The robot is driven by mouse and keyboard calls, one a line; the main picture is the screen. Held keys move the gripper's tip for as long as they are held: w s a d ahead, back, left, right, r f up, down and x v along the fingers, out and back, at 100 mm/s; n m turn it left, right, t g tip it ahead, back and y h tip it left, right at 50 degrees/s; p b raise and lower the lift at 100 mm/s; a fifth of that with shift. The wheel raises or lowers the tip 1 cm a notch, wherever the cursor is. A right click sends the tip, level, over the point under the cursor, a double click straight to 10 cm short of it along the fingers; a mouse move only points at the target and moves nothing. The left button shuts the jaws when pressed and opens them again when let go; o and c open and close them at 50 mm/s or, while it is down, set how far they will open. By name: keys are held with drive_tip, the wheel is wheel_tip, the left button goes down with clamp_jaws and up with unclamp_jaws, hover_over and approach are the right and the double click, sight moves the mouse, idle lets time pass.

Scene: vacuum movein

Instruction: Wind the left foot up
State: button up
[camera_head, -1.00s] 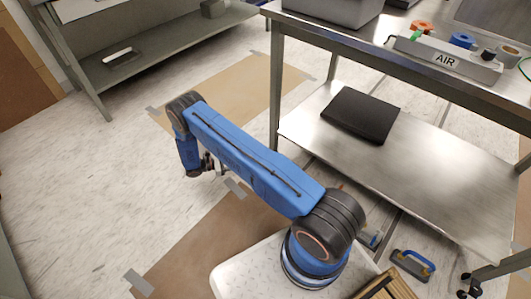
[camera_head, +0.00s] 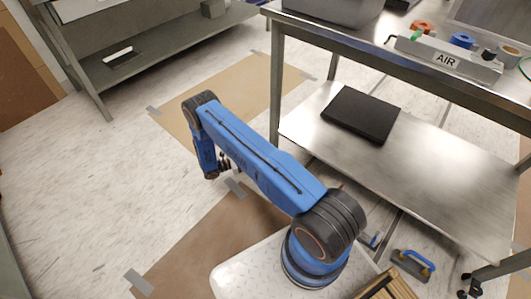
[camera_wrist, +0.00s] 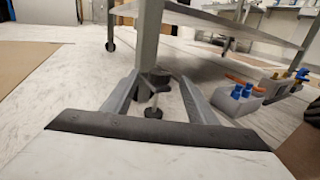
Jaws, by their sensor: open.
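The steel bench's near left leg (camera_wrist: 148,40) rises in the middle of the wrist view, with a dark bracket at its lower end. The left foot (camera_wrist: 153,112), a thin stem with a small dark pad, hangs below the bracket close to the floor. Whether the pad touches the floor I cannot tell. My gripper (camera_wrist: 158,80) is open, one grey finger on each side of the foot and leg end, and nothing is gripped. In the head view the leg (camera_head: 275,90) shows behind my blue arm, which hides the foot; the gripper there is mostly hidden.
The bench's lower shelf (camera_head: 450,185) carries a black flat case (camera_head: 362,115). A grey shelf unit (camera_head: 150,50) stands at back left.

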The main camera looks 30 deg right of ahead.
drive_tip(key=d, duration=0.6)
drive_tip(key=shift+s+d, duration=0.3)
drive_tip(key=shift+s, duration=0.1)
drive_tip(key=c, duration=1.1)
